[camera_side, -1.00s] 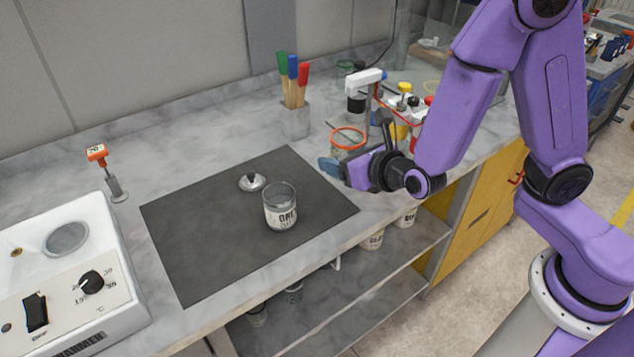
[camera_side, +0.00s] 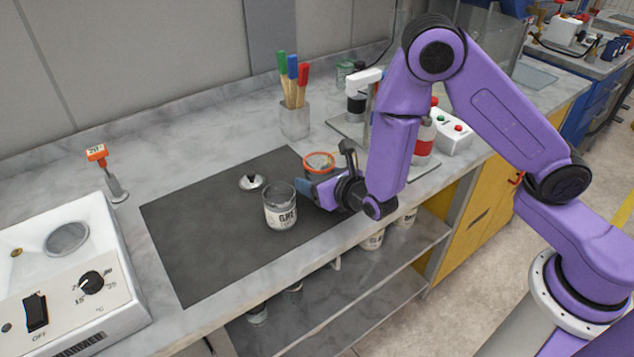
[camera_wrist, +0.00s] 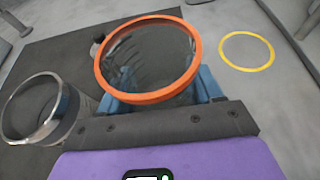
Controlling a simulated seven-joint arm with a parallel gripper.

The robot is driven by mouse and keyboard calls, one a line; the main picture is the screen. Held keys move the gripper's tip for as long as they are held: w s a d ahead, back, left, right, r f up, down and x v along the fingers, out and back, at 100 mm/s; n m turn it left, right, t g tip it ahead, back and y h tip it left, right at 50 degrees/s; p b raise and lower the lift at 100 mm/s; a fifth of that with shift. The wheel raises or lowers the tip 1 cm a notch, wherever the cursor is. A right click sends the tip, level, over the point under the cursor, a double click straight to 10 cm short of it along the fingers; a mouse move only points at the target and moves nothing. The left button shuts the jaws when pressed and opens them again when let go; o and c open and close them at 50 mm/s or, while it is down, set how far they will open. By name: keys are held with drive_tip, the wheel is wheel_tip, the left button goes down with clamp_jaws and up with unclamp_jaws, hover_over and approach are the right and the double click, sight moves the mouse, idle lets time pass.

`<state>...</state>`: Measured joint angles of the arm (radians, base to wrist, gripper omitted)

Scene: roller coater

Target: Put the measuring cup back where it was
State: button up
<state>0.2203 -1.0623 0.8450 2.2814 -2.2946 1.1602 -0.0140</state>
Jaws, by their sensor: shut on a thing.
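The measuring cup is a clear, orange-rimmed vessel (camera_side: 319,162) near the right part of the dark mat (camera_side: 210,235). My gripper (camera_side: 308,187) is shut on it, with blue fingers on its sides. In the wrist view the cup (camera_wrist: 147,56) is between the fingers, its open mouth toward the camera and no contents clear to see. Its base is hidden, so I cannot tell whether it touches the mat. A yellow ring (camera_wrist: 246,51) lies on the grey counter to the right of the cup in the wrist view.
A labelled glass jar (camera_side: 281,208) stands on the mat close left of my gripper; it also shows in the wrist view (camera_wrist: 38,110). A black-knobbed lid (camera_side: 251,182) lies behind it. A brush holder (camera_side: 295,120), a red-labelled bottle (camera_side: 424,140) and a button box (camera_side: 452,130) stand farther back.

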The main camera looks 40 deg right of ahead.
drive_tip(key=shift+f, duration=0.55)
drive_tip(key=shift+f, duration=0.1)
drive_tip(key=o, duration=1.2)
drive_tip(key=shift+s+r, duration=0.2)
drive_tip(key=v, duration=1.1)
drive_tip(key=shift+s+r, duration=0.1)
drive_tip(key=shift+s, duration=0.15)
